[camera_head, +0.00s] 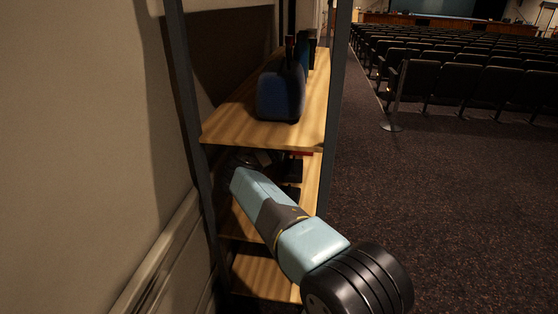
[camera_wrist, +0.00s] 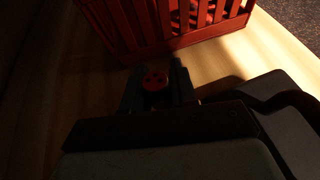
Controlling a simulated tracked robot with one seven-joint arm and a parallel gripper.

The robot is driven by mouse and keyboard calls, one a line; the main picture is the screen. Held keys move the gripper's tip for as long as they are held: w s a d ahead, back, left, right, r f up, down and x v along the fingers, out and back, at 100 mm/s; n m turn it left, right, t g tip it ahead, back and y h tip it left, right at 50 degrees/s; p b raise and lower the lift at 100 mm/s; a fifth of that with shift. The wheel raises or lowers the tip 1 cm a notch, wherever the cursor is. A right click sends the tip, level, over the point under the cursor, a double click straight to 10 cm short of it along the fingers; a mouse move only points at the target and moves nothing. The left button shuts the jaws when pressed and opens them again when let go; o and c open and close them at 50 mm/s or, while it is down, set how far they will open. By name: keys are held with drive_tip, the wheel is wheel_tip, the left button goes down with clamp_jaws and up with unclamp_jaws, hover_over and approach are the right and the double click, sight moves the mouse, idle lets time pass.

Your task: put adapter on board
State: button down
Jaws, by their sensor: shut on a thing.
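My gripper (camera_wrist: 158,84) is shut on a small red piece that shows between its fingers in the wrist view. This piece may be the adapter (camera_wrist: 155,81); most of it is hidden by the fingers and the dim light. It is over or on a wooden shelf board (camera_wrist: 215,72), close in front of a red slatted crate; I cannot tell whether it touches the board. In the head view my arm reaches under the upper wooden board (camera_head: 240,126), and the gripper is hidden in shadow there. Nothing else in view is clearly the task's board.
The red crate (camera_wrist: 150,25) stands just beyond my fingers. A blue bag-like object (camera_head: 281,95) sits on the upper board. Dark shelf posts (camera_head: 335,110) flank the opening, and a wall (camera_head: 80,130) is at left. Carpet and rows of seats (camera_head: 450,80) are at right.

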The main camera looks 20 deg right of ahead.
drive_tip(key=shift+w+a+f, duration=0.1)
drive_tip(key=shift+f, duration=0.8)
drive_tip(key=shift+w+a+f, duration=0.1)
drive_tip(key=shift+f, duration=0.75)
drive_tip(key=c, duration=0.9)
unclamp_jaws()
drive_tip(key=shift+s, duration=0.1)
